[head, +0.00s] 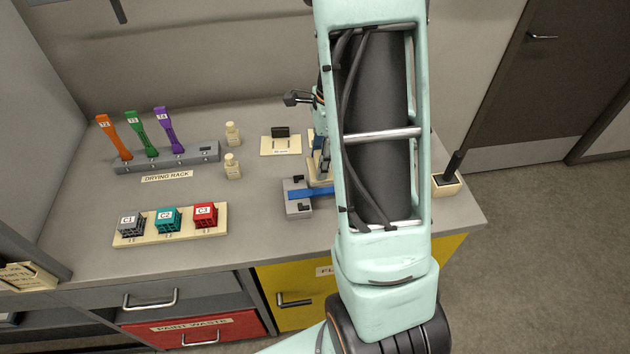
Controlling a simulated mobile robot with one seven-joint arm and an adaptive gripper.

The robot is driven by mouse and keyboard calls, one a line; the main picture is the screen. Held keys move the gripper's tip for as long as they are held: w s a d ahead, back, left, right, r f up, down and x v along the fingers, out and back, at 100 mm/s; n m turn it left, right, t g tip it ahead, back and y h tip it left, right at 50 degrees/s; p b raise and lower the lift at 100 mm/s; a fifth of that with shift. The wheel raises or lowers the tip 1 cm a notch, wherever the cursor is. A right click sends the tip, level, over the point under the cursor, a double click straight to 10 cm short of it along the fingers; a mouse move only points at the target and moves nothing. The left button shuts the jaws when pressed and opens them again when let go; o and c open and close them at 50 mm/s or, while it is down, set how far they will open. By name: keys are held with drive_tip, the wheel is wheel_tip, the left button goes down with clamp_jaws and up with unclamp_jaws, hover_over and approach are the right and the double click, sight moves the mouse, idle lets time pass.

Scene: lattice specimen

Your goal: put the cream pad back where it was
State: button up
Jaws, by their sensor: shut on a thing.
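My arm stands across the head view and hides my gripper and whatever it holds. I cannot make out the cream pad for certain. A cream-coloured piece (317,164) shows partly at the left edge of my arm, but I cannot tell what it is. Below it, a grey fixture (297,208) with a blue bar (310,194) lies partly behind my arm. A cream plate (281,146) with a dark block (280,132) on it lies on the bench to the left of my arm.
A grey drying rack (195,157) holds orange, green and purple tools. Two small bottles (233,133) stand beside it. A cream tray (215,225) bears grey, teal and red lattice cubes at the front. A box with a dark-handled tool (447,184) stands right.

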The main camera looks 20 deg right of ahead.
drive_tip(key=a+n+g+h, duration=0.1)
drive_tip(key=a+n, duration=1.1)
drive_tip(key=n, duration=0.9)
drive_tip(key=shift+w+a+g, duration=0.3)
drive_tip(key=shift+w+g, duration=0.1)
